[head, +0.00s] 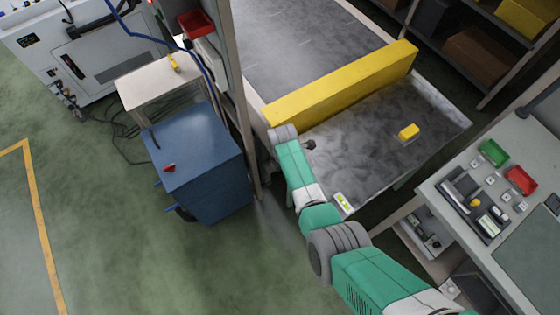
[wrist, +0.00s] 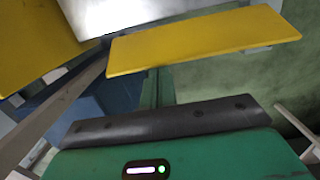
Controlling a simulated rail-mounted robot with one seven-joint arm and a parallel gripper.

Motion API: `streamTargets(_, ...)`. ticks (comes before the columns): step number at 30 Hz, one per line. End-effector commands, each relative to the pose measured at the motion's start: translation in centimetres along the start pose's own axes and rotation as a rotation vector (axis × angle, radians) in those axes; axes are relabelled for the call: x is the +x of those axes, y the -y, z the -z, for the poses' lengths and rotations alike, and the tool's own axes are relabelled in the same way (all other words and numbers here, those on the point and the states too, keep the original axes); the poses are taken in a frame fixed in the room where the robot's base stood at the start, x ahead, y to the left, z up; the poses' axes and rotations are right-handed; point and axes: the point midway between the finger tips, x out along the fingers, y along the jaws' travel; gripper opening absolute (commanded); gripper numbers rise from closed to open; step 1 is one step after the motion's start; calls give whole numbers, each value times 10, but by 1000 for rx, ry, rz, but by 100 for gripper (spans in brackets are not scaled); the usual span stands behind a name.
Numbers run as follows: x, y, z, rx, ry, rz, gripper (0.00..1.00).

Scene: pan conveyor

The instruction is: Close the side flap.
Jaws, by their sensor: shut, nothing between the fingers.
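In the wrist view a thin flat yellow panel (wrist: 205,38), which looks like the side flap, sticks out over the floor. It is apart from the dark bar and green housing of my arm in the foreground. A second yellow surface (wrist: 35,40) fills the upper left corner. In the head view a long yellow barrier (head: 340,88) stands across the grey conveyor. I cannot pick out the flap there as a separate part. My arm's end is beside the barrier's near left end. My gripper's fingers do not show clearly in either view.
A blue cabinet (head: 197,160) and a grey post (head: 240,110) stand left of the arm's end. A small yellow block (head: 408,131) lies on the conveyor's near section (head: 365,155). A control desk (head: 500,225) is at right. Open green floor lies at lower left.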

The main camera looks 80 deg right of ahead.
Motion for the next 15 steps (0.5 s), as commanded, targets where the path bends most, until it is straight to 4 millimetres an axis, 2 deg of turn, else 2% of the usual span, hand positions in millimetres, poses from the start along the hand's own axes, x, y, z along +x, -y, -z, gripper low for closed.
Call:
streamTargets(9, -6, 0, -24, 3, -248, -1, 0)
streamTargets(15, -7, 0, -32, 0, -316, 0, 0)
